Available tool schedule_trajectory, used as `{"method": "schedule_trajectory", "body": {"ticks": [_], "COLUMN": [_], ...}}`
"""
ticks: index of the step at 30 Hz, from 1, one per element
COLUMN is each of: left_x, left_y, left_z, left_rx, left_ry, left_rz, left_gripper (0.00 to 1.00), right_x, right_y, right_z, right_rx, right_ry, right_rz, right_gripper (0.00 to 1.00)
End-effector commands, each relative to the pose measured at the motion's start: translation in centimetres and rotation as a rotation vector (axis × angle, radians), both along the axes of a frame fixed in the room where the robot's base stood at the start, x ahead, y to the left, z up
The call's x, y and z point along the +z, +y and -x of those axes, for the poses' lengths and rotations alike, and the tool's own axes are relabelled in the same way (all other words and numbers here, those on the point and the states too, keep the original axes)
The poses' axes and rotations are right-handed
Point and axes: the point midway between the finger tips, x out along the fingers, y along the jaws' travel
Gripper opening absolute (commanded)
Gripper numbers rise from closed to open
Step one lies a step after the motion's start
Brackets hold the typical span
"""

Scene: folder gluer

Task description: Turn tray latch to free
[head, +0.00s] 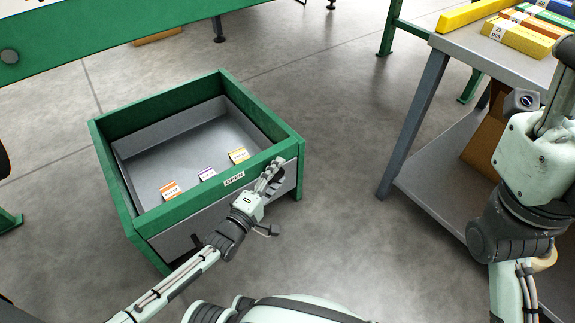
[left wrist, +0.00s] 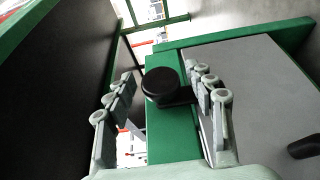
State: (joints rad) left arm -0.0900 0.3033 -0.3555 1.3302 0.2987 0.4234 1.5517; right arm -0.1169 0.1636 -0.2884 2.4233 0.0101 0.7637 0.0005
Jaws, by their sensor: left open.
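The tray is a grey drawer in a green frame (head: 110,154), low in front of me, with an "OPEN" label (head: 234,178) on its front rim. The latch, a black round knob on a short arm (left wrist: 162,88), shows in the left wrist view against the green rim. My left gripper (head: 270,176) is open at the tray's front right; its fingers (left wrist: 165,100) stand on both sides of the knob in the wrist view. I cannot tell whether they touch it. In the head view the gripper hides the latch. My right gripper (head: 562,75) is partly cut off at the right edge.
Three small labelled cards, orange (head: 171,190), purple (head: 207,173) and yellow (head: 239,155), are at the tray's front inside. A grey table (head: 490,60) with coloured boxes stands at right. A green machine beam (head: 100,25) runs behind. Floor between tray and table is clear.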

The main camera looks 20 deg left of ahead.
Motion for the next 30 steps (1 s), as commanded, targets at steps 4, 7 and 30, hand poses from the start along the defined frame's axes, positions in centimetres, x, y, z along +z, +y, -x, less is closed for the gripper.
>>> {"method": "schedule_trajectory", "body": {"ticks": [4,7,30], "left_x": [-0.2,-0.2,-0.1], "left_y": [-0.7,-0.9,-1.1], "left_z": [-2.3,-3.3,-3.8], "left_rx": [0.000,0.000,0.000], "left_ry": [-0.001,-0.001,0.001], "left_rz": [-0.002,-0.002,-0.003], "left_gripper": [0.54,0.54,0.05], "right_x": [-0.2,-0.1,0.2], "right_y": [0.1,0.2,0.2], "right_z": [-0.1,0.0,-0.1], "right_rx": [-0.002,-0.003,-0.005], "right_ry": [-0.016,-0.023,-0.029], "right_rz": [0.013,0.018,0.024], "right_gripper": [0.40,0.40,0.40]}}
